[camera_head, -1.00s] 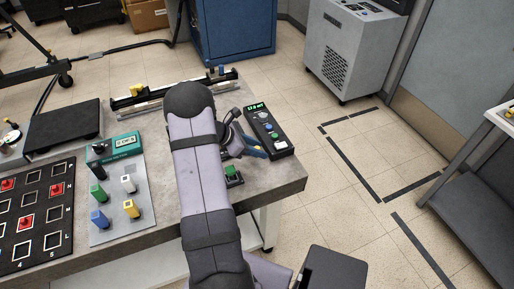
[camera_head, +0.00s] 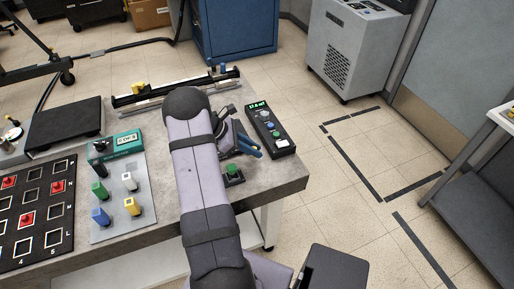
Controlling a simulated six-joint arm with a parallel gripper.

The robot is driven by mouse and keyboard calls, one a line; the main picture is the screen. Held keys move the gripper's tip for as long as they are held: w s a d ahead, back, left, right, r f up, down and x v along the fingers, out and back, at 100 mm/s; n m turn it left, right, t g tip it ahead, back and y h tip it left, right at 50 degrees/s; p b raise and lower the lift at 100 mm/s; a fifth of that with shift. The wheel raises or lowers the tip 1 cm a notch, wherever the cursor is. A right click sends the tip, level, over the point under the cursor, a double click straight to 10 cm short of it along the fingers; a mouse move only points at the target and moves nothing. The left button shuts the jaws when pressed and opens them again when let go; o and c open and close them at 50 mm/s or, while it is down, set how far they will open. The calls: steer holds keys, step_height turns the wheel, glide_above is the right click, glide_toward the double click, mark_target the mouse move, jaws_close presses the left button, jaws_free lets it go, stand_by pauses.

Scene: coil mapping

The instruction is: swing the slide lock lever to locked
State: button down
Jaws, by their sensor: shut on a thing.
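The slide (camera_head: 170,93) is a long dark and silver rail along the back of the table, with a yellow block (camera_head: 138,88) near its left end. Small blue and yellow knobs (camera_head: 222,69) stand at its right end. My gripper (camera_head: 226,111) is beside my forearm, near the right end of the rail and left of the black control box. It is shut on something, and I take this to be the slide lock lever. My arm and wrist hide the lever and the grip, so I cannot tell the lever's angle.
The black control box (camera_head: 270,132) with a green readout stands close to my wrist. A green button box (camera_head: 233,175) is near the front edge. A teal meter (camera_head: 117,146), colored blocks on a grey plate (camera_head: 118,223) and a black grid board (camera_head: 60,235) lie left.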

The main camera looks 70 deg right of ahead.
steer(key=w+m+y+b, duration=0.1)
steer(key=w+a+m+y+b, duration=0.1)
steer(key=m, duration=0.1)
steer(key=shift+a+f+g, duration=0.15)
steer(key=shift+g, duration=0.25)
steer(key=shift+w+a+m+y+b, duration=0.25)
steer(key=shift+w+m+y+b, duration=0.2)
steer(key=shift+m+y+b, duration=0.35)
steer(key=shift+w+a+m+y+b, duration=0.2)
steer(key=shift+w+m+y+b, duration=0.35)
steer(key=shift+m, duration=0.35)
steer(key=shift+r, duration=0.25)
steer(key=c, duration=1.6)
jaws_free()
steer(key=shift+c, duration=0.2)
step_height(320, 180, up, 10)
steer(key=b, duration=0.1)
